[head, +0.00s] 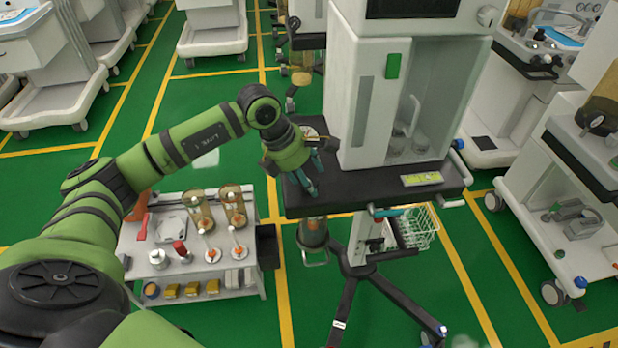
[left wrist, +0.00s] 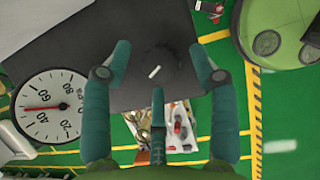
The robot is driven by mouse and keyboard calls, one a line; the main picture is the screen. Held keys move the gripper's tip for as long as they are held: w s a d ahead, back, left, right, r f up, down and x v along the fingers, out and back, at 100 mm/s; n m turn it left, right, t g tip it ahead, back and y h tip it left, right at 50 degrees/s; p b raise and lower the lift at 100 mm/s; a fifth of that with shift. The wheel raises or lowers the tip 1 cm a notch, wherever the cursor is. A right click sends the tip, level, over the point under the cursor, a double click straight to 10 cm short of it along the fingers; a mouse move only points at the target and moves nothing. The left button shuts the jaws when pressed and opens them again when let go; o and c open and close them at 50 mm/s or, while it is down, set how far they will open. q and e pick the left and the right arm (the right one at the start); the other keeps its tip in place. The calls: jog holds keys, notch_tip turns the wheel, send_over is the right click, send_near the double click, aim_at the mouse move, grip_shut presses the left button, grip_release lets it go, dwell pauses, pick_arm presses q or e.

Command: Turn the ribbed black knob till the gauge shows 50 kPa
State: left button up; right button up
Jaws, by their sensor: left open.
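The round white gauge (left wrist: 50,118) lies at the left of the left wrist view, partly covered by a finger. In the head view only part of the gauge (head: 310,131) shows behind my gripper. My left gripper (head: 308,188) points down at the left end of the cart's dark top. In the left wrist view its teal fingers (left wrist: 165,55) are spread. Between them is a dark shape with a white mark (left wrist: 154,72), perhaps the knob; its ribs are unclear. My right gripper is out of view.
The dark cart top (head: 345,202) carries a tall white cabinet (head: 375,105) just right of my gripper. A low white table (head: 185,278) with canisters and small parts stands at lower left. Other carts (head: 575,150) stand at right. Green floor is open between.

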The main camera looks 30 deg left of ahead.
pick_arm(q)
jog(key=v, duration=1.1)
jog(key=shift+d, duration=0.25)
jog(key=shift+w, duration=0.1)
